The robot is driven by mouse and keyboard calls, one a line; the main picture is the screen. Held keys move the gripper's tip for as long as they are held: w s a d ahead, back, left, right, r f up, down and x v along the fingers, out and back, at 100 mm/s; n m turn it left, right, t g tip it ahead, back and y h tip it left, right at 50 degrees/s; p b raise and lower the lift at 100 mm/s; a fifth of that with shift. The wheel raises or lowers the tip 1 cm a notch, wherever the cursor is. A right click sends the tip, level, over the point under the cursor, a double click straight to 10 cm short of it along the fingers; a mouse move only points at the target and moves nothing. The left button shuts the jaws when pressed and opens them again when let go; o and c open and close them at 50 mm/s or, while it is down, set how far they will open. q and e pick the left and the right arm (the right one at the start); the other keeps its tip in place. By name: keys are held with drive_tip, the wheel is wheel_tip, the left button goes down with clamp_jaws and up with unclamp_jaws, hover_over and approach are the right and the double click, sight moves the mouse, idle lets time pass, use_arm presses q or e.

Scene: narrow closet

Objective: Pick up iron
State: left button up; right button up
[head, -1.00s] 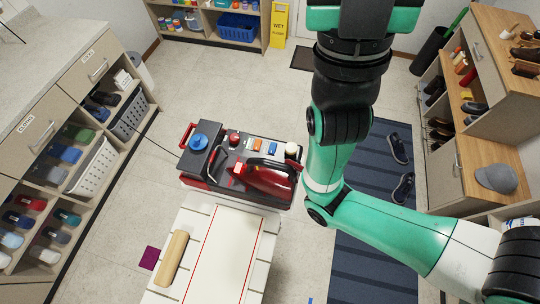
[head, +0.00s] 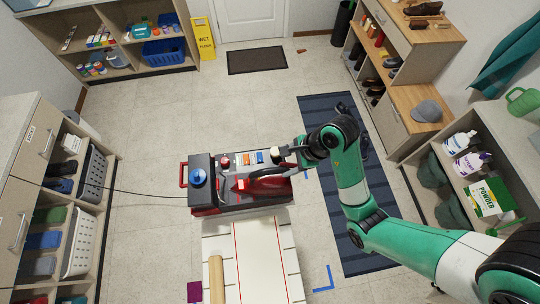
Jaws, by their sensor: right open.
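The red iron (head: 268,187) with a dark handle rests on top of the red and dark steam station (head: 222,200), at the end of the ironing board (head: 262,265). My right gripper (head: 289,159) comes in from the right and is beside the right end of the iron's handle. It is open, with nothing visible between its fingers. I cannot tell whether a finger touches the iron. My left gripper is not in view.
A blue knob (head: 198,177) stands at the station's left end. A wooden roller (head: 216,279) lies along the board's left edge. Shelves (head: 70,225) line the left, and more shelves (head: 470,190) the right. The floor (head: 175,110) behind the station is clear.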

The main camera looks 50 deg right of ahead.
sight(272, 171)
drive_tip(key=b+x, duration=0.5)
drive_tip(key=x, duration=0.1)
drive_tip(key=shift+f+b, duration=0.1)
drive_tip(key=shift+b, duration=0.3)
drive_tip(key=shift+w+a+f+b, duration=0.1)
drive_tip(key=shift+w+f+b, duration=0.1)
drive_tip(key=shift+b, duration=0.1)
drive_tip(key=b+x, duration=0.2)
drive_tip(key=x, duration=0.1)
drive_tip(key=shift+w+a+f, duration=0.15)
drive_tip(key=shift+a+f, duration=0.1)
drive_tip(key=shift+w+f, duration=0.2)
drive_tip(key=shift+f, duration=0.15)
drive_tip(key=shift+c, duration=0.3)
